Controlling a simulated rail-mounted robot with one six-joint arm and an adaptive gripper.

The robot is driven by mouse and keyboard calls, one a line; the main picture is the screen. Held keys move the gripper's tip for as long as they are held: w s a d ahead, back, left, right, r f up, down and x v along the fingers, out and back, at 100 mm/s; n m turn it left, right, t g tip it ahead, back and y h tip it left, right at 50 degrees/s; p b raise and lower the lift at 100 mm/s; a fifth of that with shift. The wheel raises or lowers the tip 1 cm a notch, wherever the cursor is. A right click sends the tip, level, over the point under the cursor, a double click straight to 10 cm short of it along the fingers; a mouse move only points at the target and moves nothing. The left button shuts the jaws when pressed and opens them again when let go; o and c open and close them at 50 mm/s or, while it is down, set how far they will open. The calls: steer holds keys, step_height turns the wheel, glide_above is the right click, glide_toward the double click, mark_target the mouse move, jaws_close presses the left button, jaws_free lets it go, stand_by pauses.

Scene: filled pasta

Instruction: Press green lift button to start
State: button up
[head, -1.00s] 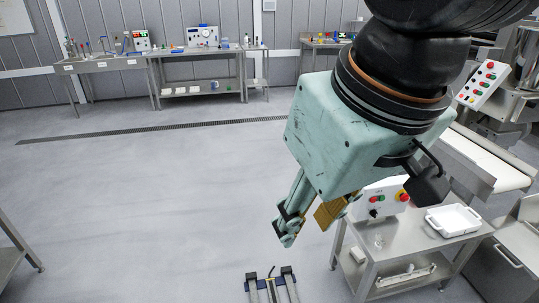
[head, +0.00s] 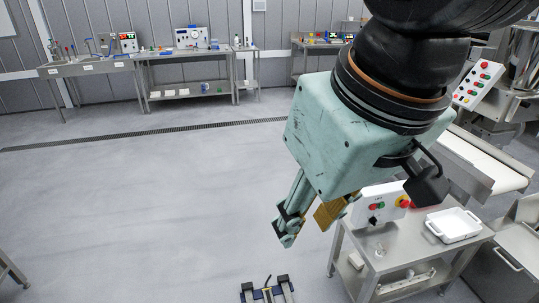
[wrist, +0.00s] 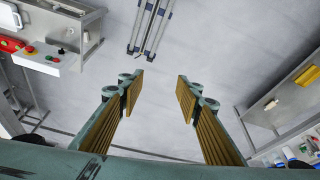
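A white control box (head: 388,196) stands on a small steel table right of my gripper. In the head view its face carries a small red button, a small green button (head: 380,205), a black knob and a larger red button on yellow. Its label is too small to read. The box also shows at the upper left of the wrist view (wrist: 36,62), seen at a slant. My gripper (head: 305,231) hangs left of the box, apart from it. In the wrist view its two padded fingers (wrist: 160,77) are wide apart with nothing between them.
The steel table (head: 385,262) also holds a white tray (head: 453,226). A conveyor (head: 490,165) and another button panel (head: 478,84) stand behind at right. A low rail frame (head: 266,294) lies at the bottom. Workbenches line the back wall; the floor at left is clear.

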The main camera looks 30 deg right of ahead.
jaws_close()
stand_by(1.3)
